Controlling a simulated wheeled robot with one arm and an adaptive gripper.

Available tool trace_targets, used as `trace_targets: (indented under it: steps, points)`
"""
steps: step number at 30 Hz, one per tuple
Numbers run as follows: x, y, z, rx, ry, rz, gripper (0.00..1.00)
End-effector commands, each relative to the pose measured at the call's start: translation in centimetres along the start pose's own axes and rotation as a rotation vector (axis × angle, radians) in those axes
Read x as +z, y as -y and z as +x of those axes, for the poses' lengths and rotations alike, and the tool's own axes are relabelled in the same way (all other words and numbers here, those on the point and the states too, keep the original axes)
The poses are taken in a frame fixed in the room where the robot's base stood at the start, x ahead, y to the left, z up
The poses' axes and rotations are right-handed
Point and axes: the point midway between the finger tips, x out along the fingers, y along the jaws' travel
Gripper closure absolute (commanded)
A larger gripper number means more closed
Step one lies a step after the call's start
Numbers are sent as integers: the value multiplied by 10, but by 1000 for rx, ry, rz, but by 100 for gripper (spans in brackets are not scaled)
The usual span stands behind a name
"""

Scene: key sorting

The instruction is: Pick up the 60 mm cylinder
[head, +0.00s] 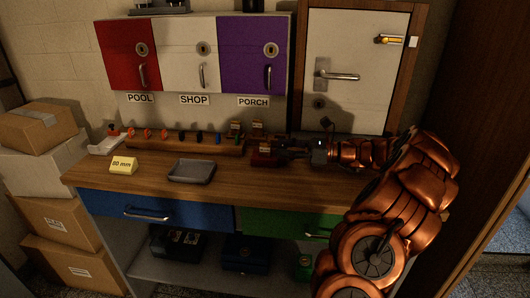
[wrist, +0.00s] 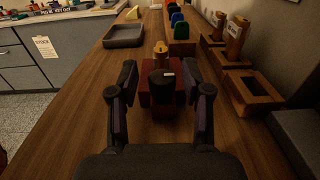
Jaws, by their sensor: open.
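My gripper (wrist: 160,70) is open, its two fingers on either side of a dark red block (wrist: 144,88) on the bench. A dark upright piece with a small white mark (wrist: 162,82) and a brass-orange piece (wrist: 160,47) show at the block, between the fingers. I cannot read a size on them. In the head view my gripper (head: 288,150) reaches in from the right beside the red block (head: 265,157). Two brass cylinders with tags (wrist: 235,40) (wrist: 218,24) stand at wooden holders on the right in the wrist view. A yellow sign (head: 123,165) seems to read 60 or 80 mm.
A grey tray (head: 191,179) lies on the wooden bench (head: 150,190). A rack of coloured keys (head: 190,145) runs along the back. Wooden holders (wrist: 250,92) stand right of my gripper in the wrist view. Bare wood lies left of my gripper there.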

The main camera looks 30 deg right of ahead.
Motion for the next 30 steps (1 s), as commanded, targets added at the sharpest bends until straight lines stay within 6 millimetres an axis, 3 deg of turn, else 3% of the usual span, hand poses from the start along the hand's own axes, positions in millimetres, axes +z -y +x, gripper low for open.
trace_targets:
  steps: [10, 20, 30]
  points:
    - [3, 0, 46, 8, 2, 1, 51]
    - [3, 1, 52, 5, 1, 0, 51]
    - [2, 1, 52, 5, 1, 1, 85]
